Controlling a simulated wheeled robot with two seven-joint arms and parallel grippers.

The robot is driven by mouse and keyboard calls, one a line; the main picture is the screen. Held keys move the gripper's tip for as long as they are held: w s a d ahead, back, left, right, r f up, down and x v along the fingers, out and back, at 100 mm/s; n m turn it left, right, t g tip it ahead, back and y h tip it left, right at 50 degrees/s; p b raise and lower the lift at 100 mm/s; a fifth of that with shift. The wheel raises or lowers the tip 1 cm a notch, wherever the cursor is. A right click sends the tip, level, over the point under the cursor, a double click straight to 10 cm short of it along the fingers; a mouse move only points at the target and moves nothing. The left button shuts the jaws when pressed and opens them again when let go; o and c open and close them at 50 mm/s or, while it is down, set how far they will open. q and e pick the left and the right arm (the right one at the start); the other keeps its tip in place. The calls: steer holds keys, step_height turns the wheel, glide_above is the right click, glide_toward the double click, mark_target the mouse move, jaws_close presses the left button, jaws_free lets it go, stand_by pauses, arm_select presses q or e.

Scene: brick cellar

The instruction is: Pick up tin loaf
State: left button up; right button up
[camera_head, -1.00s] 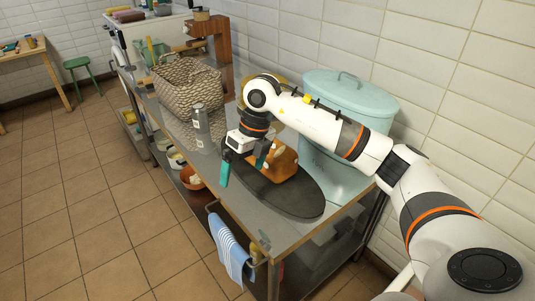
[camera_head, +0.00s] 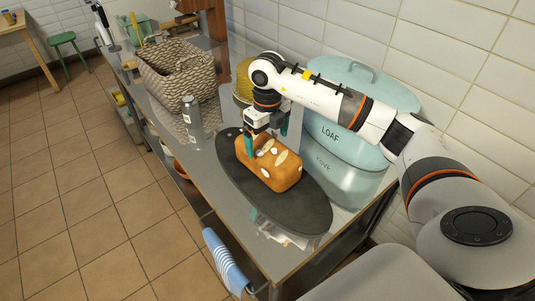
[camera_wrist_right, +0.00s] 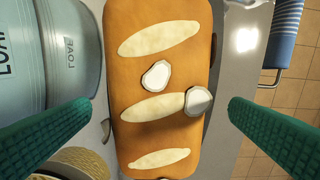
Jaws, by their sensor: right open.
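The tin loaf (camera_head: 274,170) is a golden-brown block with pale slashes on top. It lies on a dark oval board (camera_head: 305,212) on the metal table. My right gripper (camera_head: 267,138) is at the far end of the loaf, pointing down. In the right wrist view the loaf (camera_wrist_right: 158,75) runs lengthwise between the green fingers of my right gripper (camera_wrist_right: 160,110), with a gap on each side. The gripper is open and holds nothing. Two whitish pieces appear on the loaf top in that view. My left gripper is not in view.
A pale blue bin (camera_head: 350,130) marked LOAF stands close to the right of the loaf, against the tiled wall. A grey shaker (camera_head: 191,118) and a woven basket (camera_head: 178,80) stand to the left and behind. A striped towel (camera_head: 226,262) hangs at the table's front.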

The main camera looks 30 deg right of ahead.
mark_target(267, 146)
steer(key=shift+f, duration=0.45)
steer(key=shift+w+f, duration=0.1)
steer(key=shift+f, duration=0.2)
step_height(267, 146, down, 4)
steer(key=shift+f+p, duration=0.2)
steer(key=shift+p, duration=0.8)
steer(key=shift+d+f, duration=0.1)
steer(key=shift+f, duration=0.25)
steer(key=shift+c, duration=0.6)
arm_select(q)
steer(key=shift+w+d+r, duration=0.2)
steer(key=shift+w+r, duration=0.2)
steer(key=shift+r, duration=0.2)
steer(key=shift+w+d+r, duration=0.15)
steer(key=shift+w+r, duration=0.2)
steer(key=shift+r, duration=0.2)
arm_select(e)
steer(key=shift+w, duration=0.1)
steer(key=c, duration=0.9)
